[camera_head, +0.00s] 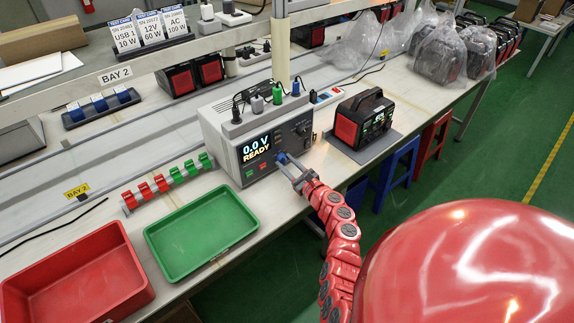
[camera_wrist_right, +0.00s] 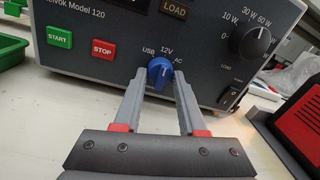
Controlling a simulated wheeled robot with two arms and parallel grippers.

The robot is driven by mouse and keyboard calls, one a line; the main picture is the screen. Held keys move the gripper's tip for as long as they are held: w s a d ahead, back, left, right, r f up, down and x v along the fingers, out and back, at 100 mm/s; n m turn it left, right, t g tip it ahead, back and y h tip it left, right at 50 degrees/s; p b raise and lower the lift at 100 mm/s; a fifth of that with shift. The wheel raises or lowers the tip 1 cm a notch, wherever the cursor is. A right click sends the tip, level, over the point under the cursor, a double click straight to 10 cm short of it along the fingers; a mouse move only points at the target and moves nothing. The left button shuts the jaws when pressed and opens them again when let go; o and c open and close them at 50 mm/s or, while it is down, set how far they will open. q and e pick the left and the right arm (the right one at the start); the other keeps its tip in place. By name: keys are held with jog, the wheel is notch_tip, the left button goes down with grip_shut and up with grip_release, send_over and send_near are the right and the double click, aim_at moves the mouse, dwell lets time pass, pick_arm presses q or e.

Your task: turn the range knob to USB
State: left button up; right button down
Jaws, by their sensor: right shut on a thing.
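The tester (camera_head: 250,135) stands on the bench, its display reading "0.0 V READY". Its blue range knob (camera_wrist_right: 160,72) is on the front panel, with USB marked to its upper left, 12V above and AC to its upper right. A pale mark on the knob points roughly up, towards 12V. My right gripper (camera_wrist_right: 160,80) has a finger on each side of the knob and is shut on it. In the head view the right gripper (camera_head: 290,165) reaches the panel from the lower right. My left gripper is not in view.
Green START (camera_wrist_right: 59,37) and red STOP (camera_wrist_right: 103,48) buttons are left of the knob, and a black load dial (camera_wrist_right: 250,42) is right. A red-and-black power station (camera_head: 362,120) stands right of the tester. A green tray (camera_head: 160,262) and a red bin (camera_head: 125,295) lie left.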

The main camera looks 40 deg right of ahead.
jog(key=n+b, duration=0.4)
jog(key=b, duration=0.1)
jog(key=n+b, duration=0.2)
jog(key=b, duration=0.1)
jog(key=shift+d+f+n, duration=0.1)
jog(key=shift+f+n, duration=0.2)
jog(key=shift+n, duration=0.1)
jog(key=shift+r+n+b, duration=0.2)
jog(key=shift+n+b, duration=0.7)
jog(key=shift+b, duration=0.1)
jog(key=shift+c, duration=2.4)
grip_release()
jog(key=shift+r+t, duration=0.1)
jog(key=shift+t, duration=0.2)
jog(key=s, duration=1.7)
jog(key=shift+s+d+f+b, duration=0.25)
jog(key=shift+d+f+b, duration=0.05)
jog(key=shift+f+b, duration=0.15)
